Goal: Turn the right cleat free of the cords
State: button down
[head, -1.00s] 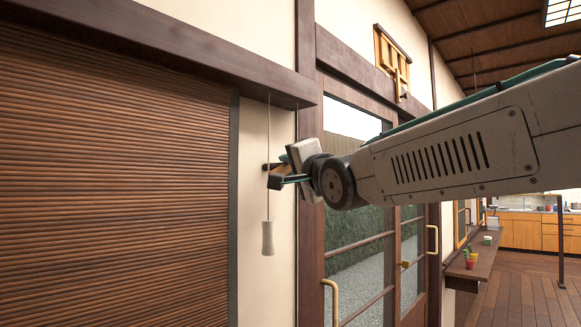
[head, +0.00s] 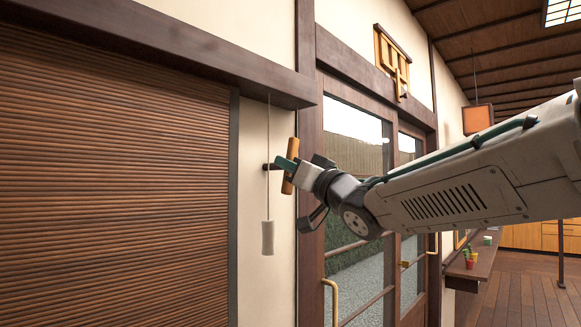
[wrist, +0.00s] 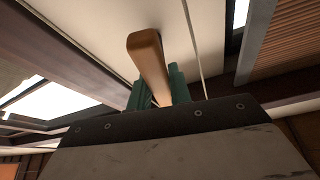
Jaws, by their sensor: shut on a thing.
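The wooden cleat (head: 289,180) is an orange-brown bar on the pale wall strip between the slatted blind and the door. It stands near upright, leaning slightly, and also shows in the wrist view (wrist: 148,60). My gripper (head: 288,164), with green fingertips, is shut on its middle; in the wrist view the fingers (wrist: 158,92) lie on both sides of the bar. A thin cord (head: 269,130) with a pale pull (head: 268,237) hangs just left of the cleat. I cannot tell whether any cord touches the cleat.
The slatted blind (head: 120,190) fills the left under a dark beam (head: 200,60). Right of the cleat is a glazed door (head: 350,250) with a brass handle (head: 331,300). A shelf (head: 475,265) with small cups runs beyond it.

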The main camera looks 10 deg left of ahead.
jog(key=shift+f+n+g+y, duration=0.1)
jog(key=shift+n+g+y, duration=0.4)
jog(key=shift+n, duration=1.2)
jog(key=shift+g, duration=0.3)
jog(key=c, duration=1.3)
grip_release()
jog(key=v, duration=0.8)
